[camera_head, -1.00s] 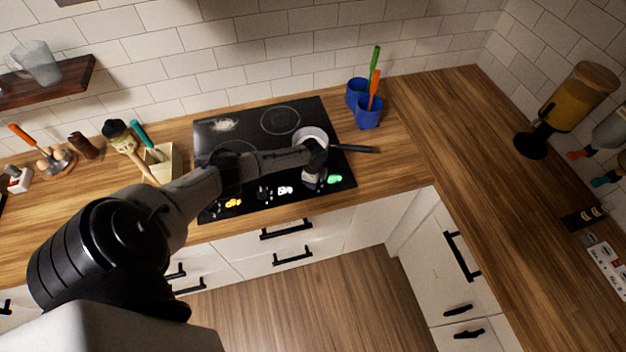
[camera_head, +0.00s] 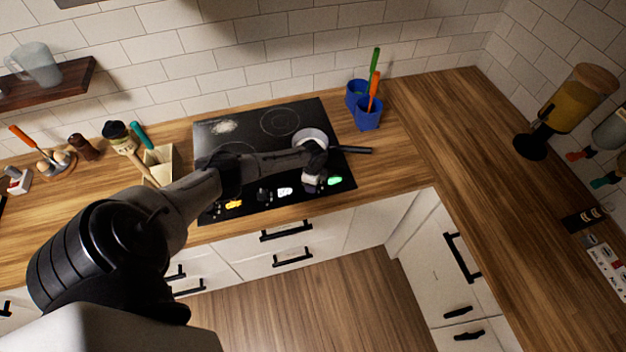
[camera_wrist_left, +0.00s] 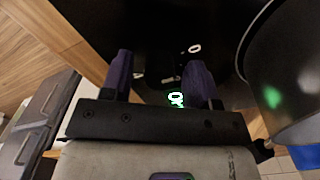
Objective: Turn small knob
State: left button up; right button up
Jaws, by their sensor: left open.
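A black cooktop (camera_head: 212,165) has a row of knobs and lit marks along its front edge: a yellow-lit one (camera_head: 234,203), a white-lit one (camera_head: 285,191) and a green-lit one (camera_head: 335,181). I cannot tell from the head view which is the small knob. My left gripper (camera_head: 317,181) hangs over the front right of the cooktop, beside the green light. In the left wrist view its two dark fingers (camera_wrist_left: 160,80) are apart, with a green-lit ring (camera_wrist_left: 176,98) between them and a white mark (camera_wrist_left: 194,48) beyond. Nothing is held. My right gripper is not in view.
A pot (camera_head: 311,134) with a dark handle (camera_head: 350,149) stands on the cooktop close behind my gripper; its wall (camera_wrist_left: 285,85) fills the right of the wrist view. Blue utensil cups (camera_head: 369,119) stand to the right.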

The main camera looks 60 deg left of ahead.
pick_arm(q)
notch_tip(320, 180, up, 14)
dwell(0.6)
jog(key=shift+f, duration=0.1)
dwell(0.5)
